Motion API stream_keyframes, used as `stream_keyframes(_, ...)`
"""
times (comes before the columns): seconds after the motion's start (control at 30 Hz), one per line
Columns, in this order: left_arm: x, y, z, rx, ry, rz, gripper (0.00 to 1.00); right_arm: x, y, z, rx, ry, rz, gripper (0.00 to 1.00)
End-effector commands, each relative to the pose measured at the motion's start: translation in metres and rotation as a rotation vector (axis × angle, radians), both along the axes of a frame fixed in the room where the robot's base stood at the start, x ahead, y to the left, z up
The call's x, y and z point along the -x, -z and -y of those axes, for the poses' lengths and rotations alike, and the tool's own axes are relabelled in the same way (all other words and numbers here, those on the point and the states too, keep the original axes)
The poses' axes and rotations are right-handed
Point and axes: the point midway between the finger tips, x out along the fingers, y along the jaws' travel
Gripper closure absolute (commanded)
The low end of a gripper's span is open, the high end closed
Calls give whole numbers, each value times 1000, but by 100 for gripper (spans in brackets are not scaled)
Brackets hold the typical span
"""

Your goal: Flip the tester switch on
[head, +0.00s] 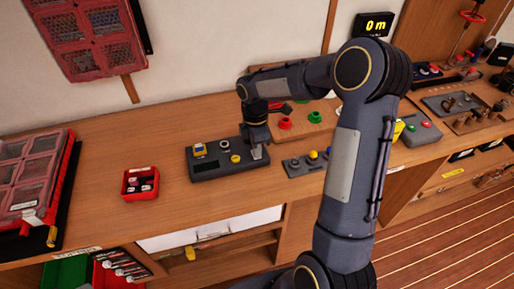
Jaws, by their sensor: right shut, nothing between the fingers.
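A dark grey panel box (210,171), which looks like the tester, lies on the wooden bench. It carries a small yellow and blue block (200,149), a pale round fitting (224,144) and a yellow round knob (235,159). My right gripper (258,154) points down over the right end of this box. It is shut with nothing held. I cannot tell whether its tips touch the box. No switch shows clearly; the gripper covers that end. My left gripper is not in view.
A red bin (141,183) with small items stands left of the box. A grey panel with coloured knobs (296,168) sits close on the right. A wooden board (305,118) with red and green pieces lies behind. Bare bench lies between the bin and the box.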

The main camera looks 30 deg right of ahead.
Motion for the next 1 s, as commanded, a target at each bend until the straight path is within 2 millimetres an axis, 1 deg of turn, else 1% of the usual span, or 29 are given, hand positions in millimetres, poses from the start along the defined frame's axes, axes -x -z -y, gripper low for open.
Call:
stream_keyframes(0.07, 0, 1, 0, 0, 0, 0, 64, 0, 1, 0, 0, 0, 0, 100)
stream_keyframes(0.13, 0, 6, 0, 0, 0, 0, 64, 1, 7, 0, 0, 0, 0, 100)
stream_keyframes(0.2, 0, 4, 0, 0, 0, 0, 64, 1, 4, 0, 0, 0, 1, 100)
stream_keyframes(0.43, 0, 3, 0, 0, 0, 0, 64, 1, 5, 0, 0, 0, -2, 100)
stream_keyframes(0.8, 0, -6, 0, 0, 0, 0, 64, -14, 0, 3, 0, 0, 1, 100)
stream_keyframes(1.0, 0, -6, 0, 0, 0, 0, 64, -14, 0, 3, 0, 0, 1, 100)
